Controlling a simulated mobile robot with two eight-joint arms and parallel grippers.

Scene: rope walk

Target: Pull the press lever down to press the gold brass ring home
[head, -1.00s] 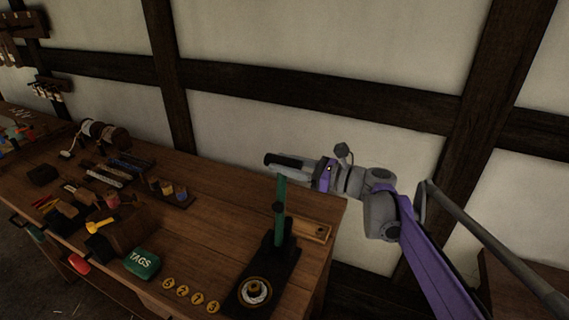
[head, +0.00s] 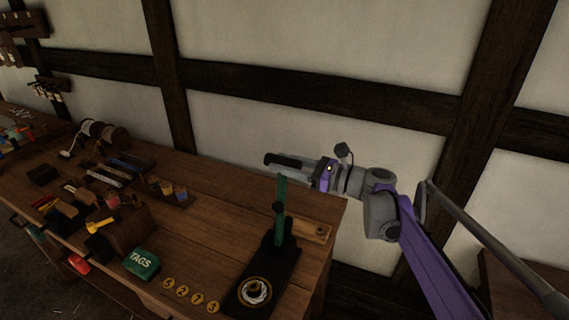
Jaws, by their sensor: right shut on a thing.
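The press (head: 281,240) stands at the right end of the bench, with its green lever (head: 281,212) upright and leaning only slightly. The gold brass ring (head: 256,290) sits around the pale centre of the round seat on the dark press base (head: 240,306). My right gripper (head: 283,162) is at the top of the lever, shut on it. Its fingers reach in from the right and hide the lever's upper end. The exact contact is hard to make out in the dim light. My left gripper is not in view.
Several round brass tags (head: 183,291) and a green TAGS box (head: 142,263) lie left of the press. A wooden block (head: 318,232) lies behind it. Tools and small pots (head: 166,189) fill the bench's left part. The middle of the bench is clear. A timbered wall stands behind.

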